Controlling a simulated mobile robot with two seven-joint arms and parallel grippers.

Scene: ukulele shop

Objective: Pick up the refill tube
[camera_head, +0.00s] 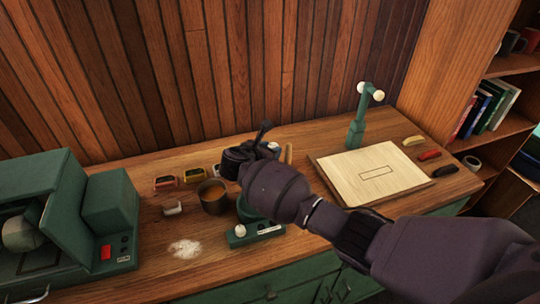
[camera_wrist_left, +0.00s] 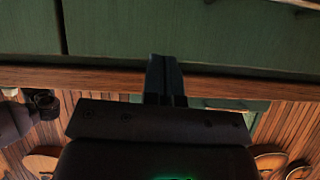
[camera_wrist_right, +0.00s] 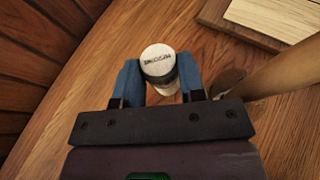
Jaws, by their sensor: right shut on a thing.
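The refill tube (camera_wrist_right: 160,68) is a short cylinder with a white, lettered end and a darker side, seen in the right wrist view. My right gripper (camera_wrist_right: 161,84) has its two blue fingers on either side of it and is shut on it. Whether the tube touches the counter I cannot tell. In the head view my right gripper (camera_head: 262,138) is over the back of the counter, and the arm hides most of the tube. My left gripper (camera_wrist_left: 165,78) shows only in the left wrist view, its dark fingers together and empty, in front of green drawer fronts.
A copper-coloured cup (camera_head: 212,197) and a green device (camera_head: 256,232) stand close to the right gripper. A wooden board (camera_head: 370,172) and a green post lamp (camera_head: 358,120) are to the right. A green machine (camera_head: 75,215) fills the left. White powder (camera_head: 184,249) lies in front.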

